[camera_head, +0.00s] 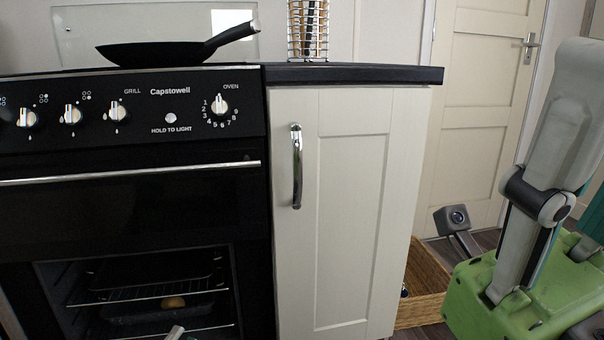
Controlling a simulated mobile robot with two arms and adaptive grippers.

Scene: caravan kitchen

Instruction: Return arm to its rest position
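My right arm (565,125) stands at the right of the view, folded, with one link running up and one running down. Its gripper does not show. A small pale grey piece (175,333) pokes in at the bottom edge in front of the oven. It may be the tip of my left gripper, but too little shows to tell what it is or whether it is open. The oven (130,205) has an open lower cavity with wire racks (165,295). A dark tray and a small brown food item (173,302) are inside.
A black pan (155,53) sits on the stove top. A wire utensil holder (308,30) stands on the dark worktop (355,74) above a closed cream cupboard (350,220). A wicker basket (423,285) is on the floor before a closed door (480,110).

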